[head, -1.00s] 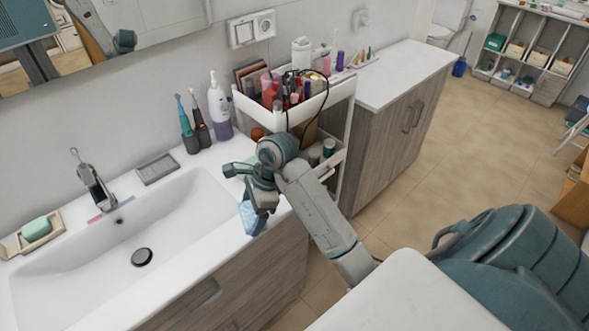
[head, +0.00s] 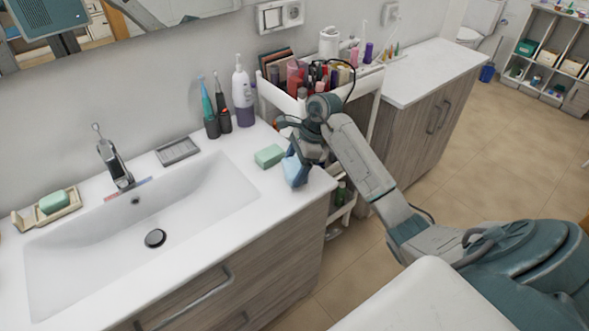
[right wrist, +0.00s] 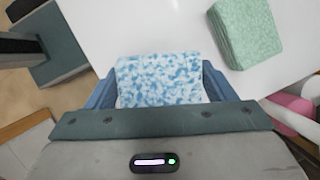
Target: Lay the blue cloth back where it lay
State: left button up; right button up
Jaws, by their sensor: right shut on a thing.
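The blue cloth (head: 294,171) is a small blue-and-white mottled piece at the right end of the white sink counter. It fills the space between the fingers in the right wrist view (right wrist: 160,80). My right gripper (head: 301,158) is shut on it, above or at the counter top near the front right edge. I cannot tell whether the cloth touches the counter. My left gripper is not in view.
The sink basin (head: 140,215) lies to the left. Electric toothbrushes (head: 222,115) and a pump bottle (head: 242,95) stand behind the green block. A white cart (head: 285,98) full of cosmetics stands close behind my right gripper. The counter's right edge is near.

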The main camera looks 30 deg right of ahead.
notch_tip(320, 180, down, 2)
jog(key=shift+s+p, duration=0.1)
jog(key=shift+p, duration=0.4)
jog(key=shift+f+b, duration=0.3)
jog(key=shift+b, duration=0.1)
jog(key=o, duration=0.9)
jog(key=shift+a+r, duration=0.1)
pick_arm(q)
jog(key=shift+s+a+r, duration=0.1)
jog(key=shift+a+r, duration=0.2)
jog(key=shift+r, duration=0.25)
pick_arm(e)
jog(key=shift+r+p, duration=0.25)
jog(key=shift+p, duration=0.15)
pick_arm(q)
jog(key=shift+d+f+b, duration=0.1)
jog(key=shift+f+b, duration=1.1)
jog(key=shift+b, duration=0.25)
pick_arm(e)
jog(key=shift+v, duration=5.95)
